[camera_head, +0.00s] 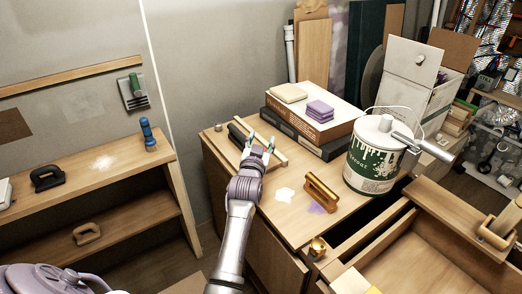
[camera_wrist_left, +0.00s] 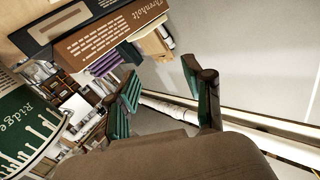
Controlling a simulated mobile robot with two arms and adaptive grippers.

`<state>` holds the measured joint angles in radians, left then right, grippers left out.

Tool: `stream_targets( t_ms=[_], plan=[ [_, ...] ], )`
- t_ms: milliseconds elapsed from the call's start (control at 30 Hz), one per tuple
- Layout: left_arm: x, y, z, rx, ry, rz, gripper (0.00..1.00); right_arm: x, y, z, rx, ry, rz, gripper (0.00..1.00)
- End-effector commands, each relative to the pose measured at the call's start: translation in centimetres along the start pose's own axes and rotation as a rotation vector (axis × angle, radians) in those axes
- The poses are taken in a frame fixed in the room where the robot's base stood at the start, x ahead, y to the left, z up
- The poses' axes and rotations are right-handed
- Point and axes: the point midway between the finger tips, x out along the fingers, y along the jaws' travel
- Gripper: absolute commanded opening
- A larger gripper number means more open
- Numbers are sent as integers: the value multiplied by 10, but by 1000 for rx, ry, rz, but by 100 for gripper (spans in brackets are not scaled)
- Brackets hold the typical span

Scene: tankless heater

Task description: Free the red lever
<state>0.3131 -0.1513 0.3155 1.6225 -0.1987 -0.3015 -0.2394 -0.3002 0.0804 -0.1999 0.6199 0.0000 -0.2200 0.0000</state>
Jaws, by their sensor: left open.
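I cannot make out a red lever in either view. My left gripper (camera_head: 259,148) is open over the back left of the wooden cabinet top, close to a dark bar (camera_head: 238,133) and a wooden strip (camera_head: 267,142). I cannot tell whether it touches them. In the left wrist view, its two green-padded fingers (camera_wrist_left: 160,98) are spread with nothing held between them. My right gripper is not in view.
A green paint can (camera_head: 372,166) stands on the cabinet's right side, with a grey metal piece on top. Stacked boxes (camera_head: 309,121) carrying sponges stand behind. A brass handle (camera_head: 321,191) lies nearer. An open drawer (camera_head: 420,260) is front right; a shelf (camera_head: 90,175) is left.

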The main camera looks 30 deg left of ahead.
Motion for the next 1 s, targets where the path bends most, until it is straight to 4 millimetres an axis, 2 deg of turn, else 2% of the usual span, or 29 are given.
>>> stream_targets(
  t_ms=[267, 367, 467, 600, 700, 800, 900, 1000],
  plan=[
    [0, 0, -2, 0, 0, 0, 52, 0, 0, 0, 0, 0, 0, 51],
    [-1, -2, 0, -12, -2, 2, 37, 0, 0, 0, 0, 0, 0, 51],
    [-8, -9, 14, -106, -13, 14, 20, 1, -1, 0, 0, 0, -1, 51],
    [-31, -31, 49, -429, -41, 56, 0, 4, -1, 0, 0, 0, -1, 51],
    [-54, -49, 71, -731, -72, 95, 0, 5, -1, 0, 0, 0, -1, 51],
    [-76, -63, 85, -1019, -108, 134, 0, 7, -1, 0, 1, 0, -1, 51],
    [-95, -73, 92, -1261, -146, 167, 0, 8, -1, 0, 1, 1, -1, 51],
    [-108, -79, 95, -1432, -178, 189, 0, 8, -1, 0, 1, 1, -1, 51]
  ],
)
